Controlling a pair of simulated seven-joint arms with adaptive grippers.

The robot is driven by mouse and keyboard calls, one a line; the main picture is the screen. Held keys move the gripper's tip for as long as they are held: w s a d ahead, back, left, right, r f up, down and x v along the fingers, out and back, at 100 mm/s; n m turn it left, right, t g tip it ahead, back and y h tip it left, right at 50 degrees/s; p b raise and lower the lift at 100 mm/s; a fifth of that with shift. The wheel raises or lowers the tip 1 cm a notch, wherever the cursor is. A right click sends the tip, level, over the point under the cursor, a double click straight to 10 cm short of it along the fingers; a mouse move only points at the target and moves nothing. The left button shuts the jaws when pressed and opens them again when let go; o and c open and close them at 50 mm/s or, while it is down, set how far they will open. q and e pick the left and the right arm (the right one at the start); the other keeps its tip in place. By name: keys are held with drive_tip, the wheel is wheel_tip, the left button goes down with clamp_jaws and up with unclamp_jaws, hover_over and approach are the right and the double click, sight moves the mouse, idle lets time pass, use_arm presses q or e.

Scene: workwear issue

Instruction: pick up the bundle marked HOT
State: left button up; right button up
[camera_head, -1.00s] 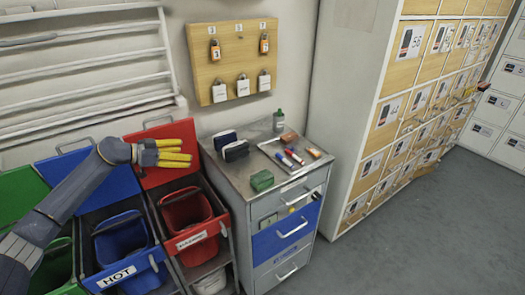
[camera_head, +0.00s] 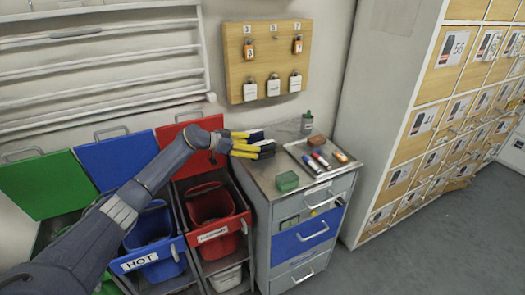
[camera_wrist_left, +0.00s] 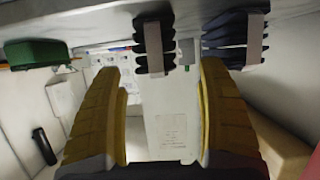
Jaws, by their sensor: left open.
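Two dark bundles with pale bands lie on the metal cabinet's top. In the head view the rear bundle (camera_head: 257,134) and the front bundle (camera_head: 266,152) are partly hidden by my left gripper (camera_head: 247,144). In the left wrist view one bundle (camera_wrist_left: 153,62) shows near the upper middle and the other bundle (camera_wrist_left: 222,38) at upper right. No marking on either is readable. My left gripper (camera_wrist_left: 160,112), with yellow fingers, is open at the bundles, with nothing seen held between its fingers. My right gripper is not in view.
The cabinet top (camera_head: 262,172) also bears a green block (camera_head: 287,181), a tray (camera_head: 326,172) with markers, and a bottle (camera_head: 307,121). A blue bin (camera_head: 152,228) labelled HOT and a red bin (camera_head: 210,204) stand left. A padlock board (camera_head: 265,62) hangs behind.

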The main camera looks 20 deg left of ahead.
sight(262, 146)
use_arm(q)
drive_tip(key=shift+x, duration=2.95)
drive_tip(key=shift+s, duration=0.1)
drive_tip(key=c, duration=1.2)
drive_tip(key=shift+c, duration=0.8)
drive_tip(key=shift+r, duration=0.2)
